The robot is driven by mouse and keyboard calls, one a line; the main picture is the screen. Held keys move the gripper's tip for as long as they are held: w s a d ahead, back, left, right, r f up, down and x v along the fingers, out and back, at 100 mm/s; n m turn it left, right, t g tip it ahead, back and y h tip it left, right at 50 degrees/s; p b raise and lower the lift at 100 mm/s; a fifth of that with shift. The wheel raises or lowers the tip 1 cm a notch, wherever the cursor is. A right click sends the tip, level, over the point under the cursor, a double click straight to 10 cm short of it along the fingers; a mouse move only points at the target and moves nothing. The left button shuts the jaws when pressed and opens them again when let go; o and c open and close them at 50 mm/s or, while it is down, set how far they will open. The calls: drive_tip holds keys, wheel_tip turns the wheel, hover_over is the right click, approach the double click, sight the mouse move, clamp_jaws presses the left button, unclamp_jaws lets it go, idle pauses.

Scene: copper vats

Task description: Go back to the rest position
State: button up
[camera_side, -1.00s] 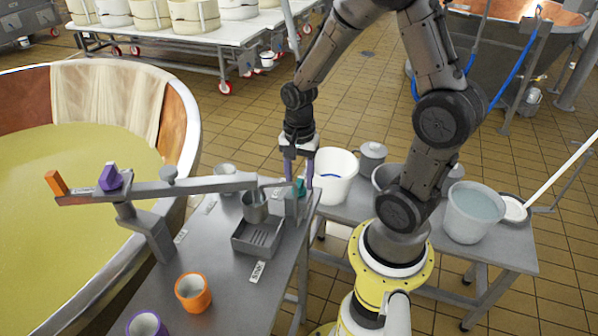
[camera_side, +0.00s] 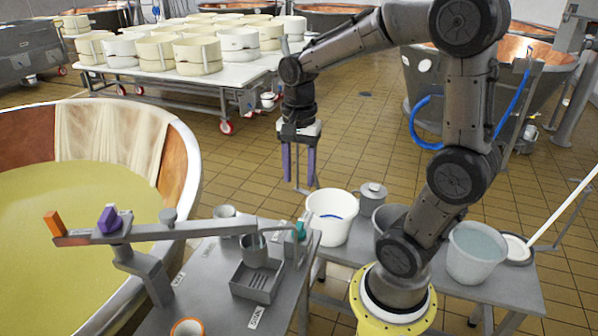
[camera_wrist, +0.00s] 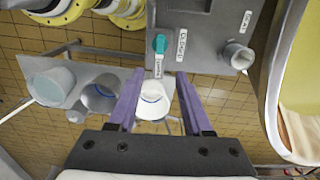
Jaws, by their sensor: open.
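My gripper (camera_side: 298,165) hangs pointing down in the side view, its two purple fingers apart with nothing between them. It is in the air above and slightly left of the white bucket (camera_side: 331,217). In the wrist view the open fingers (camera_wrist: 158,105) frame the same white bucket (camera_wrist: 153,100) from above. A teal object (camera_side: 300,231) stands at the right end of the left table, below the gripper. It also shows in the wrist view (camera_wrist: 160,43).
The left table (camera_side: 205,285) carries a slotted grey tray (camera_side: 257,281), a metal cup (camera_side: 253,250) and an orange cup (camera_side: 187,327). An arm over the vat (camera_side: 185,140) bears an orange block (camera_side: 54,223) and a purple block (camera_side: 109,220). A bucket of liquid (camera_side: 476,255) stands right.

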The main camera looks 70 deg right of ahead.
idle(0.4)
drive_tip(key=s+a+r+n+t, duration=0.2)
drive_tip(key=s+a+n, duration=0.2)
drive_tip(key=n, duration=0.4)
drive_tip(key=s+a+r+n+t, duration=0.2)
drive_tip(key=a+n, duration=0.4)
drive_tip(key=n, duration=0.3)
drive_tip(key=shift+s+r+t, duration=0.25)
drive_tip(key=shift+s+t, duration=0.55)
drive_tip(key=shift+s, duration=0.25)
